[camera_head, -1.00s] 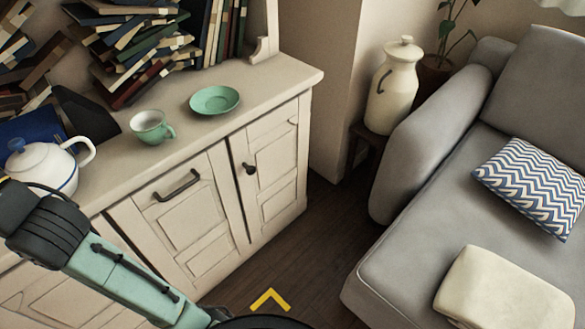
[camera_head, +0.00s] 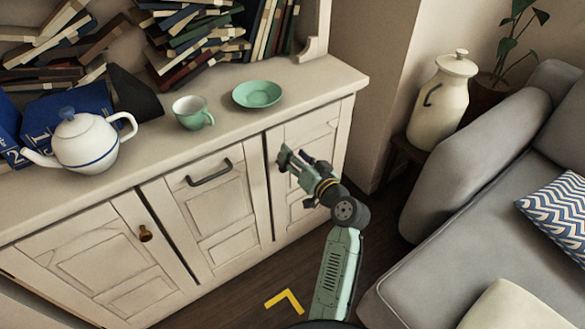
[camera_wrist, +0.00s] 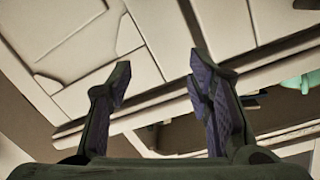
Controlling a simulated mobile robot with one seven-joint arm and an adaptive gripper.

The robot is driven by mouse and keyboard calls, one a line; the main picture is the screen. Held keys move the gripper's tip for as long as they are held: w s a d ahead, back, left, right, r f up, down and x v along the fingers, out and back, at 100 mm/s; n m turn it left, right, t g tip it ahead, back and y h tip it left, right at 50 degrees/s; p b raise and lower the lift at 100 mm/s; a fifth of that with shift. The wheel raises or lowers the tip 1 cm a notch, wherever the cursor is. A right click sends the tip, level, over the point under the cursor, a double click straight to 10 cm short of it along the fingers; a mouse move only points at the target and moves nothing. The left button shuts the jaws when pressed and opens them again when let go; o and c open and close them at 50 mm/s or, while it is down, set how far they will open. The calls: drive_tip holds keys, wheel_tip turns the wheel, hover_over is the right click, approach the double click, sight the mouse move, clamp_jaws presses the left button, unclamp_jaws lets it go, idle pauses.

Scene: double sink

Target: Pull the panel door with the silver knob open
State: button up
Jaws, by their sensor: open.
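The right panel door (camera_head: 305,129) of the cream cabinet looks shut. Its knob, dark in the earlier head view, is hidden now behind my gripper (camera_head: 287,157). My gripper is open in front of this door's upper left part; I cannot tell whether it touches. In the wrist view the two fingers of my gripper (camera_wrist: 160,70) are spread, with cabinet panelling (camera_wrist: 80,40) beyond and no knob visible between them. The left door (camera_head: 98,262) is shut and has a brass-coloured knob (camera_head: 145,233). No clearly silver knob shows.
The middle front (camera_head: 215,205) has a dark bar handle (camera_head: 209,173). A teapot (camera_head: 86,140), green cup (camera_head: 193,113) and green saucer (camera_head: 257,93) stand on the countertop. A grey sofa (camera_head: 480,160) is at right. Dark floor is open before the cabinet.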

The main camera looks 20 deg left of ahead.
sight(286, 169)
drive_tip(key=s+d+f+m+y, duration=0.2)
drive_tip(key=s+d+f+m, duration=0.15)
drive_tip(key=f, duration=0.55)
drive_tip(key=shift+n, duration=0.45)
drive_tip(key=p+x, duration=0.2)
drive_tip(key=x, duration=0.8)
drive_tip(key=shift+f+p, duration=0.1)
drive_tip(key=shift+p, duration=0.3)
clamp_jaws()
